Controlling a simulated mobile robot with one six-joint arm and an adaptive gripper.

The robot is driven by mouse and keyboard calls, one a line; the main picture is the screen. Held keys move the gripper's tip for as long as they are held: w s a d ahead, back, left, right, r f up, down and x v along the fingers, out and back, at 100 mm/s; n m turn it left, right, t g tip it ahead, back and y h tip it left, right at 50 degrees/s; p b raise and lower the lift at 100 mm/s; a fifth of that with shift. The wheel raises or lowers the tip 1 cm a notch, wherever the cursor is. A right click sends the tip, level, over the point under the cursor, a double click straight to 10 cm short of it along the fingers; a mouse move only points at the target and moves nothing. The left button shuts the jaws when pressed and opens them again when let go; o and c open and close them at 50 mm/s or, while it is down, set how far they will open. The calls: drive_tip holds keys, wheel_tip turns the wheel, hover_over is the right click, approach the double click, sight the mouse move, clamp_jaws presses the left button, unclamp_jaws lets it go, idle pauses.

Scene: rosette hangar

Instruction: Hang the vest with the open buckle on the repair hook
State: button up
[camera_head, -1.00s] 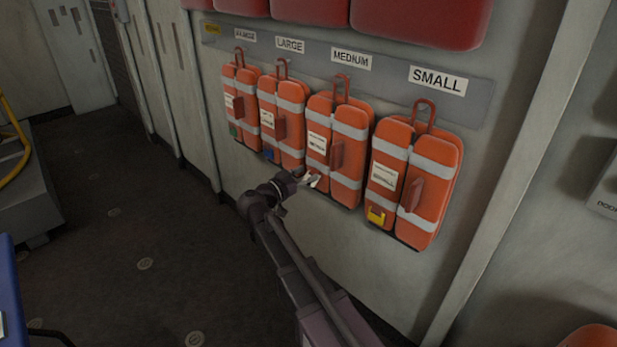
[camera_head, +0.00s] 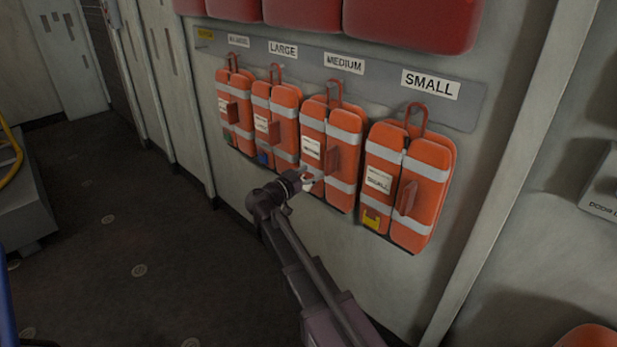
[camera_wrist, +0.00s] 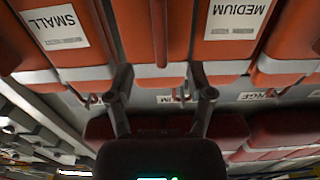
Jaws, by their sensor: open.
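Several orange vests with grey bands hang in a row on the wall: the SMALL vest (camera_head: 425,165), the MEDIUM vest (camera_head: 345,135), the LARGE vest (camera_head: 287,103) and a further vest (camera_head: 243,100). Each has a red buckle piece on its front. I cannot tell which buckle is open. My gripper (camera_head: 309,181) is by the lower left front of the MEDIUM vest. In the wrist view my gripper (camera_wrist: 162,82) has its fingers apart, with nothing held between them. The MEDIUM tag (camera_wrist: 237,17) and SMALL tag (camera_wrist: 55,27) appear upside down there. No repair hook is clearly identifiable.
Open dark floor (camera_head: 110,250) lies to the left.

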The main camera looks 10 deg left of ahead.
sight(326, 163)
drive_tip(key=shift+x, duration=3.2)
clamp_jaws()
drive_tip(key=shift+r+p, duration=0.3)
